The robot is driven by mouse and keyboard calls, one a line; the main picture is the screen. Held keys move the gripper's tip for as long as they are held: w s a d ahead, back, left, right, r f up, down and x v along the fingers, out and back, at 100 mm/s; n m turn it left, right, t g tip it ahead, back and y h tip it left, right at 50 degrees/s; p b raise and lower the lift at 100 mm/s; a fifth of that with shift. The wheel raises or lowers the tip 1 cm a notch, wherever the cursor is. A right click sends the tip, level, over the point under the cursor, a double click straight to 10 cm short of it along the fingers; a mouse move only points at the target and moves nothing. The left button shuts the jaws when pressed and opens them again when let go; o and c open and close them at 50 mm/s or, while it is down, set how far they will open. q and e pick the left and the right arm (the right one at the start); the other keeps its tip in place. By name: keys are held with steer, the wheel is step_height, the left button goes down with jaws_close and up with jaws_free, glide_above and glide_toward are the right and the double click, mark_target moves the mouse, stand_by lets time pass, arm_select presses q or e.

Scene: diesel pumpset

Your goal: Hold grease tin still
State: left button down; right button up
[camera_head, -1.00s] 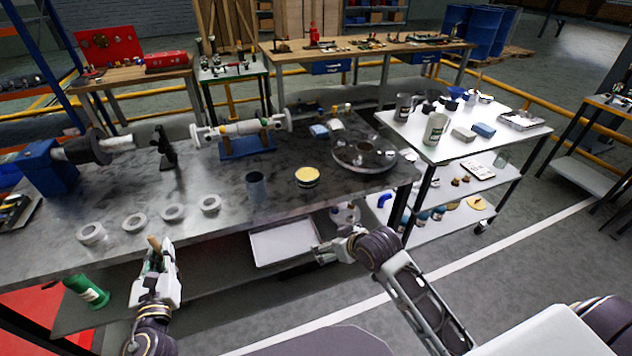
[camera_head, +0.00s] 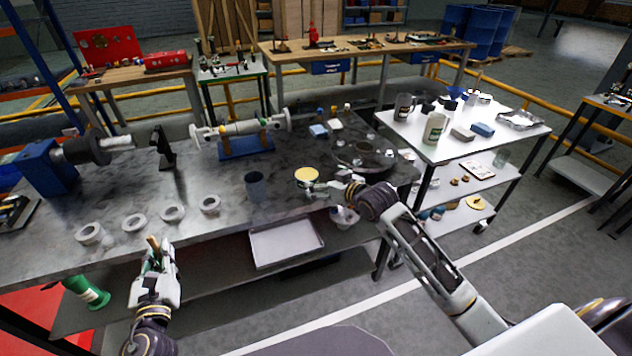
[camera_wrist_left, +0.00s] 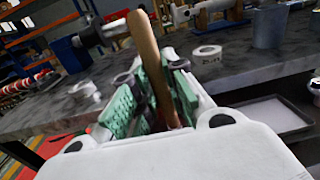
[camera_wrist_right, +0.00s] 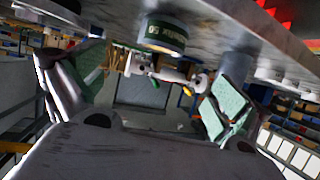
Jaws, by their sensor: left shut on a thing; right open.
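The grease tin (camera_head: 306,174), a short round tin with a pale yellow top, stands upright on the workbench near its front edge. In the right wrist view the tin (camera_wrist_right: 167,34) shows its dark green side at the top of the picture. My right gripper (camera_head: 322,188) is open and empty, close to the tin on its front right side. The tin is not between the green finger pads in the right wrist view (camera_wrist_right: 158,80). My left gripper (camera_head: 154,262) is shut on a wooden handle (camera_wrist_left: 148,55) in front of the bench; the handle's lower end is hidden.
A grey cup (camera_head: 256,186) stands left of the tin. Several white rings (camera_head: 172,213) lie further left. A white trolley (camera_head: 460,150) stands at the right.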

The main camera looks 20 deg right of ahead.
mark_target(305, 173)
steer(key=shift+w, duration=0.1)
stand_by(0.3)
steer(key=shift+b+x, duration=0.4)
steer(key=shift+x, duration=5.5)
steer(key=shift+a+f, duration=0.1)
steer(key=shift+f, duration=0.05)
steer(key=shift+c, duration=1.3)
steer(key=c, duration=1.1)
